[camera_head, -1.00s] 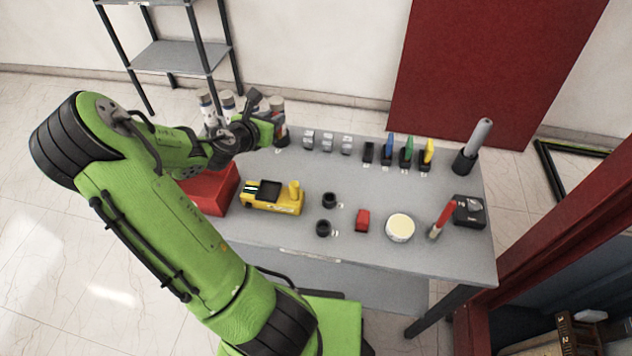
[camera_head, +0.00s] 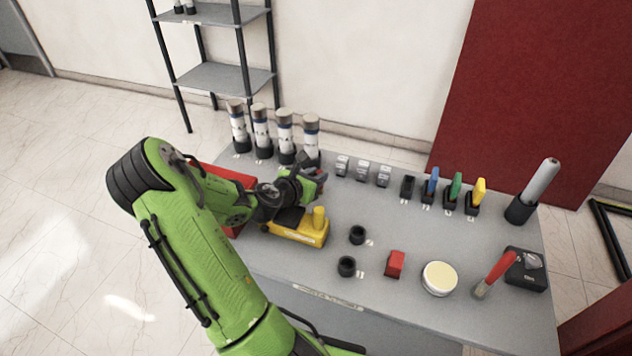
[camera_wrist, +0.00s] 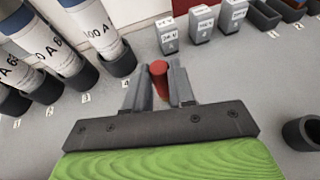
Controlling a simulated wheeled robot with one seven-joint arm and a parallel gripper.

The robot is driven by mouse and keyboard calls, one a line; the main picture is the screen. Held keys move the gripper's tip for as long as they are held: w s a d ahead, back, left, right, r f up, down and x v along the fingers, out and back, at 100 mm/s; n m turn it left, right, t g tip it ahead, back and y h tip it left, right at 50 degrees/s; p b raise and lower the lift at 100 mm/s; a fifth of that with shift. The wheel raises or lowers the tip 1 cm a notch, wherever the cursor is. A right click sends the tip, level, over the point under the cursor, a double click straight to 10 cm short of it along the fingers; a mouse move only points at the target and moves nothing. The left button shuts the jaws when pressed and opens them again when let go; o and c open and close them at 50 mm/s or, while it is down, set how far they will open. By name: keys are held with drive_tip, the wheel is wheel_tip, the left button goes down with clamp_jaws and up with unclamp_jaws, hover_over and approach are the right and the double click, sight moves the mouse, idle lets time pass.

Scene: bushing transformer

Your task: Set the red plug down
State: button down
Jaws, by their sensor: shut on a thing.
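My gripper (camera_head: 316,183) is over the left part of the table, in front of the white fuses and behind the yellow device. In the wrist view my gripper (camera_wrist: 158,78) is shut on the red plug (camera_wrist: 159,74), whose rounded red end shows between the two grey fingers. The rest of the plug is hidden by the gripper. An empty black holder (camera_head: 408,187) stands left of the blue plug (camera_head: 431,184), green plug (camera_head: 455,189) and yellow plug (camera_head: 478,191), each in its own black holder.
Several white fuses (camera_head: 284,135) stand in black cups at the back left. Three grey blocks (camera_head: 362,172) lie right of them. The yellow device (camera_head: 306,233), black cups (camera_head: 347,266), a red block (camera_head: 395,264) and a round tin (camera_head: 439,278) are nearer the front. The table middle is clear.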

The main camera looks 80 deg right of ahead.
drive_tip(key=shift+f, duration=0.1)
drive_tip(key=c, duration=1)
unclamp_jaws()
drive_tip(key=shift+o, duration=0.2)
drive_tip(key=shift+a+r, duration=0.1)
drive_tip(key=shift+r, duration=0.2)
drive_tip(key=p+v, duration=0.2)
drive_tip(key=v, duration=1)
drive_tip(key=shift+p, duration=0.3)
